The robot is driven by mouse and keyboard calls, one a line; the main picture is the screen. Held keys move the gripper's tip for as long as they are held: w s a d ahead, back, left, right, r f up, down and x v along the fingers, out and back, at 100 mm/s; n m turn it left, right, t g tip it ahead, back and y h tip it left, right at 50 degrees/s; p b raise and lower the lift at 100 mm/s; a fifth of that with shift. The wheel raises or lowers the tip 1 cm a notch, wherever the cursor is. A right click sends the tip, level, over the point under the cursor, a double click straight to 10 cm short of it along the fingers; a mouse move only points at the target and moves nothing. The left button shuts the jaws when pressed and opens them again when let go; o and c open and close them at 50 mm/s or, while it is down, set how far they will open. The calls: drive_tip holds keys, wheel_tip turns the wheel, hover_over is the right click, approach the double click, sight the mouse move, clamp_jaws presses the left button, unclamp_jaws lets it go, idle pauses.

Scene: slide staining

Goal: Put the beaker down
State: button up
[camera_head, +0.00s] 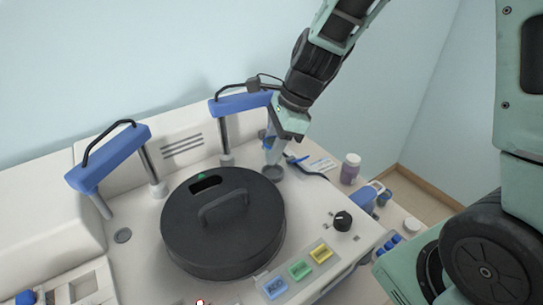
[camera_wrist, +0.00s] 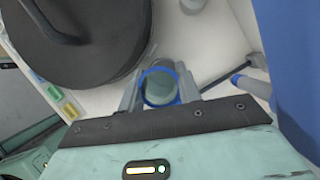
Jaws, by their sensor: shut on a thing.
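A clear beaker with a blue rim (camera_wrist: 160,86) stands between the two fingers of my gripper (camera_wrist: 160,92) in the wrist view. The fingers are shut on its sides. In the head view my gripper (camera_head: 280,140) points down at the back right of the white machine top, and the fingers and the machine's blue arm partly hide the beaker. Directly below is a round grey spot (camera_head: 274,173) on the machine top. I cannot tell whether the beaker's base touches the surface.
A large round black lid (camera_head: 222,222) with a handle lies just left of my gripper. A blue arm on a post (camera_head: 240,103) is close behind. A capped bottle (camera_head: 350,168) stands to the right. Coloured buttons (camera_head: 299,270) and a black knob (camera_head: 342,220) are in front.

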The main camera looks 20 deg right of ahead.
drive_tip(key=shift+f, duration=1.55)
drive_tip(key=shift+f+b, duration=0.3)
drive_tip(key=shift+f, duration=0.1)
drive_tip(key=o, duration=0.9)
drive_tip(key=shift+o, duration=0.2)
drive_tip(key=shift+r, duration=0.15)
